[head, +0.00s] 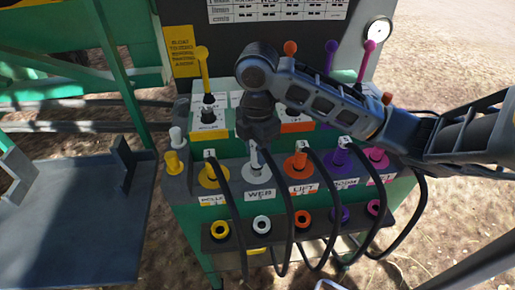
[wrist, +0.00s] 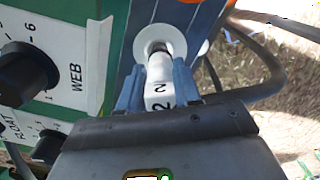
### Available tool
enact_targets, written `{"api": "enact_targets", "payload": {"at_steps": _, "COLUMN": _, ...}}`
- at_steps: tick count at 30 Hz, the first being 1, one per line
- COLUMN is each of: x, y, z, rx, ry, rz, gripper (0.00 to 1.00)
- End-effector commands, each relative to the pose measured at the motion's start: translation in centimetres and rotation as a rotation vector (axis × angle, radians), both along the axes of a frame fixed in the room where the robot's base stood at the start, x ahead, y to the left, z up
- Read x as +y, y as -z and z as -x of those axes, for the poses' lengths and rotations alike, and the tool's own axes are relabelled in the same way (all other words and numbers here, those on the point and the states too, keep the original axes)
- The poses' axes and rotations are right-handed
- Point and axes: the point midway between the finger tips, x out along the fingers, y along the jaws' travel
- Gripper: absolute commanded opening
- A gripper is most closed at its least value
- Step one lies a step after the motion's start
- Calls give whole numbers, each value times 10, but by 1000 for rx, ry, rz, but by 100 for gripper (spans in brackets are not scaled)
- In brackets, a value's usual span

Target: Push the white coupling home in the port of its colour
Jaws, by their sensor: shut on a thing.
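The white coupling (wrist: 159,72), with a "2" on its label, is between the two blue fingers of my gripper (wrist: 157,88) in the wrist view. My gripper (head: 257,132) is shut on it. In the head view the coupling (head: 255,157) points down at the white port (head: 257,182) above the WEB label. In the wrist view its front end is at the mouth of the white port ring (wrist: 176,32), roughly in line with it. I cannot tell how deep it sits. A black hose runs down from the coupling in the head view.
Yellow (head: 212,175), orange (head: 297,166) and purple (head: 343,162) couplings with black hoses stand in the same row. A lower rack holds coloured rings, including a white one (head: 262,223). Levers rise behind. A grey shelf (head: 70,225) lies at the left.

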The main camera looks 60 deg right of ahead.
Motion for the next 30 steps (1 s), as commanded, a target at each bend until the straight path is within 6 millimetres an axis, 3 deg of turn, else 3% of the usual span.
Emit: {"api": "enact_targets", "payload": {"at_steps": 30, "x": 0, "y": 11, "z": 0, "rx": -1, "ry": 0, "rz": 0, "gripper": 0}}
